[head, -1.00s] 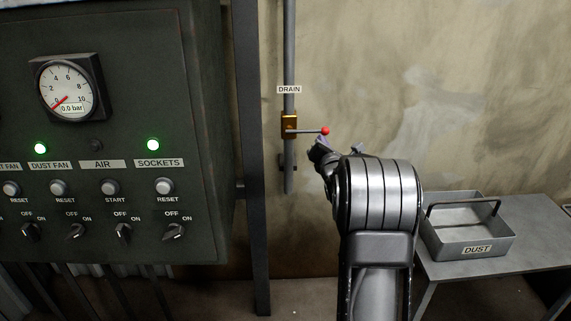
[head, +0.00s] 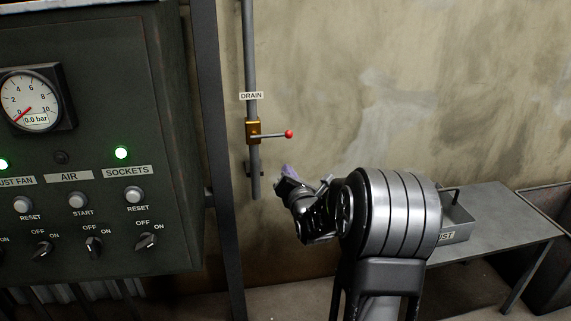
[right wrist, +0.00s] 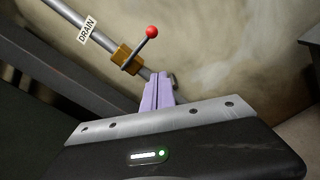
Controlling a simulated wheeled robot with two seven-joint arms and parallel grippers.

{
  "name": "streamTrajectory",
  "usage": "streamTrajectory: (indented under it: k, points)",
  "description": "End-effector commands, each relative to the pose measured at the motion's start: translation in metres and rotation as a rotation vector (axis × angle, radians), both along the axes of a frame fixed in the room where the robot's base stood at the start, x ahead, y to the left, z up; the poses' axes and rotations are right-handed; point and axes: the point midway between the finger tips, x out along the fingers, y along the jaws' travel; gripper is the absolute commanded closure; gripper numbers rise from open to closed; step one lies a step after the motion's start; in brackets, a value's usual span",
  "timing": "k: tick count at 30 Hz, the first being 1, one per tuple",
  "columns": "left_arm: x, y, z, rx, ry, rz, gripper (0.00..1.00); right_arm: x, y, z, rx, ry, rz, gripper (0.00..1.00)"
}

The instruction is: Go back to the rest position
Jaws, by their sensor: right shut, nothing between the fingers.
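My right gripper (head: 284,176) is in front of the wall, below and right of the drain valve in the head view. Its purple fingers are shut and empty, and they also show in the right wrist view (right wrist: 157,92). The drain valve (head: 253,132) is a brass block on a grey vertical pipe, with a lever ending in a red knob (head: 289,134). The lever points to the right, about level. The valve also shows in the right wrist view (right wrist: 127,58), apart from the fingers. My left gripper is not in view.
A dark control panel (head: 100,190) with a gauge (head: 31,100) reading 0.0 bar stands at left, beside a dark post (head: 219,160). A grey metal table (head: 500,225) at right carries a dust tray (head: 458,226), partly hidden by my right arm. A dark bin (head: 548,280) stands at far right.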

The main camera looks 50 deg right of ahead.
Motion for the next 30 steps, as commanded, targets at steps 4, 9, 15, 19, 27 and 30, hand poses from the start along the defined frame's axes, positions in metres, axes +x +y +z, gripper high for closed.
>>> streamTrajectory:
  k: [4, 9, 15, 19, 27, 30]
  points:
    - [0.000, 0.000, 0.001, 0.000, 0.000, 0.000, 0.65, -0.003, 0.003, 0.000, 0.000, 0.000, 0.001, 1.00]
    - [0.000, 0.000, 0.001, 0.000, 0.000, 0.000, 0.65, -0.003, 0.003, 0.000, -0.001, 0.001, 0.001, 1.00]
    - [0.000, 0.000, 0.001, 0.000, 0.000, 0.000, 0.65, -0.002, 0.002, 0.000, -0.001, 0.001, 0.001, 1.00]
    - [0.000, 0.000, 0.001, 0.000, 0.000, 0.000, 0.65, -0.002, 0.002, 0.000, 0.000, 0.000, 0.001, 1.00]
    - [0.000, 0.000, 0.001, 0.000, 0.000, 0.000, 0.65, -0.003, 0.002, -0.004, 0.165, -0.097, -0.014, 1.00]
    - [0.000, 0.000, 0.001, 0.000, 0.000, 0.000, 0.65, -0.004, 0.004, -0.014, 0.365, -0.194, -0.040, 1.00]
